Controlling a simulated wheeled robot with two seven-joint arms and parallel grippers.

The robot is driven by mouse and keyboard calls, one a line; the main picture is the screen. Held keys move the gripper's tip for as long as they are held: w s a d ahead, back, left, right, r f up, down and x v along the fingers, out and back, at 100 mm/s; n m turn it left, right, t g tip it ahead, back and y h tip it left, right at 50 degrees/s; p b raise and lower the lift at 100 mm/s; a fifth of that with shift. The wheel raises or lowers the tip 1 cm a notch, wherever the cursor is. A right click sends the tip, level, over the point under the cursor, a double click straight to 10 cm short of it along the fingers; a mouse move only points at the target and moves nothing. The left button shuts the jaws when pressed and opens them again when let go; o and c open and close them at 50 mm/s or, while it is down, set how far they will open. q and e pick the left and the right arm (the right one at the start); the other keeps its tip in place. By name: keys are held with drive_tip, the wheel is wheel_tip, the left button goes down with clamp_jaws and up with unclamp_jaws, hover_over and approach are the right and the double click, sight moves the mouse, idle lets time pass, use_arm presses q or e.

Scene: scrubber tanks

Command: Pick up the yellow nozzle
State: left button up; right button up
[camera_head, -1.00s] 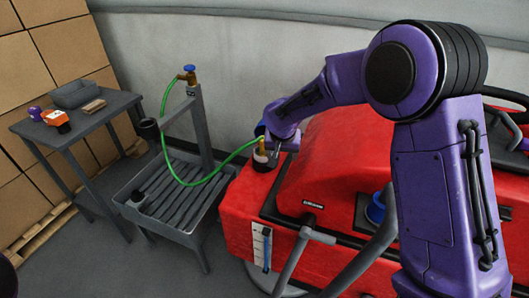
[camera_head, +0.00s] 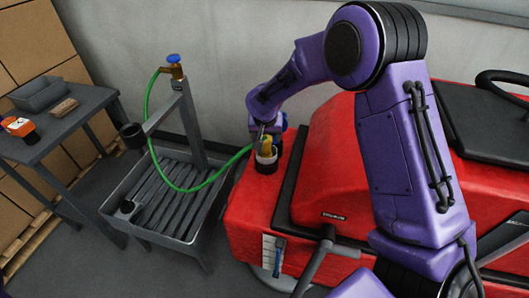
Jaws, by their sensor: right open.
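The yellow nozzle (camera_head: 267,147) stands roughly upright in a dark, pale-ringed filler opening (camera_head: 265,163) on the left corner of the red scrubber machine (camera_head: 253,200). The green hose (camera_head: 205,188) runs to it from the tap. My right gripper (camera_head: 264,135) is open, pointing down at the nozzle's top. The fingers are small and partly hidden, so I cannot tell whether they touch the nozzle. My left gripper is not in view.
A grey drain stand (camera_head: 150,236) with a post and blue-handled tap (camera_head: 174,64) stands left of the machine. A grey table (camera_head: 75,126) further left holds a grey bin (camera_head: 40,92), a brown block (camera_head: 64,106) and an orange item (camera_head: 20,128). Cardboard boxes are stacked behind it.

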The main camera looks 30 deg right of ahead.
sight(267, 139)
drive_tip(key=shift+d+f, duration=0.1)
drive_tip(key=shift+f, duration=0.2)
drive_tip(key=shift+w+d+f+p, duration=0.1)
drive_tip(key=shift+f+p, duration=0.25)
drive_tip(key=x, duration=0.2)
drive_tip(key=p+x, duration=0.1)
drive_tip(key=x, duration=0.1)
drive_tip(key=shift+w+d+f, duration=0.15)
drive_tip(key=shift+w+f, duration=0.05)
drive_tip(key=shift+w, duration=0.35)
drive_tip(key=shift+d+f, duration=0.1)
drive_tip(key=shift+f, duration=0.1)
drive_tip(key=shift+s+r, duration=0.2)
drive_tip(key=shift+s, duration=0.05)
drive_tip(key=shift+c, duration=0.3)
drive_tip(key=c, duration=1)
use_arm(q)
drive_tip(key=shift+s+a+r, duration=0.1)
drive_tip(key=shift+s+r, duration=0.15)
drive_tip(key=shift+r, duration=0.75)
use_arm(e)
drive_tip(key=shift+c, duration=0.6)
drive_tip(key=shift+w+r, duration=0.1)
